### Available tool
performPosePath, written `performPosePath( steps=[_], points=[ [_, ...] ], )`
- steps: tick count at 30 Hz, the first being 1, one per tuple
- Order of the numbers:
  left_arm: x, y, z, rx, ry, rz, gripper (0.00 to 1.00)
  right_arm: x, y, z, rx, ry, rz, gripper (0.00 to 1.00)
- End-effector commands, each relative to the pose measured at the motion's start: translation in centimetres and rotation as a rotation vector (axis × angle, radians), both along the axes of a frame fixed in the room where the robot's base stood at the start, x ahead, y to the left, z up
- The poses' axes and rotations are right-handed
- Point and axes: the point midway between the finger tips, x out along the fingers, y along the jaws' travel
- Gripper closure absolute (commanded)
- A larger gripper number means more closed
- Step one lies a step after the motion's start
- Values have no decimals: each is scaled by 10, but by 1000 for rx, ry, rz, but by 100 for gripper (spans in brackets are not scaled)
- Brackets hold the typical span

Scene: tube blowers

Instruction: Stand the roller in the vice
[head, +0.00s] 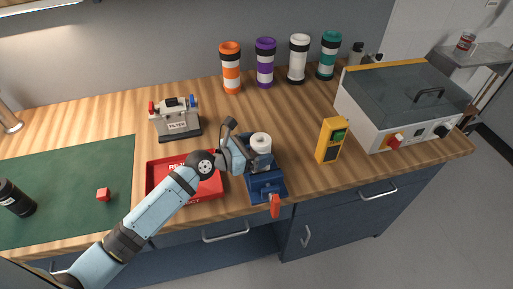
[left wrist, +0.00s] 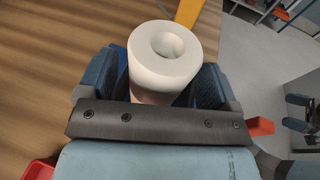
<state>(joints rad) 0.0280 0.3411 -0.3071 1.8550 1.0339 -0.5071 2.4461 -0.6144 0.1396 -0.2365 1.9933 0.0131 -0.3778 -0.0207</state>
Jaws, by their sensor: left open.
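The white roller (head: 261,142) stands upright at the blue vice (head: 266,184), with its hollow top facing up. The vice's red handle (head: 275,205) points to the front edge. My right gripper is not in view.
A red reject tray (head: 157,179) lies under my left arm. A yellow handheld device (head: 330,140) stands right of the vice, before a grey-lidded machine (head: 405,95). A filter unit (head: 176,120) stands behind the tray. Banded cylinders, one orange (head: 231,70), line the back.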

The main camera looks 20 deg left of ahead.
Motion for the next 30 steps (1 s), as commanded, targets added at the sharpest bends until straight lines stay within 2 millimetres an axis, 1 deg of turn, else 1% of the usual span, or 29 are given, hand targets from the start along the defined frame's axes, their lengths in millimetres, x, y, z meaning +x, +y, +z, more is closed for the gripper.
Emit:
performPosePath(
  steps=[4,8,15,21,25,30],
  points=[
    [0,0,4,-1,-1,0,15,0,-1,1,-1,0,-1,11],
    [-11,10,5,1,1,1,15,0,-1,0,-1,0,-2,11],
    [-50,43,14,2,2,0,15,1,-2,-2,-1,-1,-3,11],
    [-77,65,22,1,0,0,15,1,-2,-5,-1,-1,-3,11],
    [-86,73,25,0,0,-1,15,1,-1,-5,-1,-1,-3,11],
    [-90,76,27,0,0,0,15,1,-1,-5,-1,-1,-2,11]
  ],
)
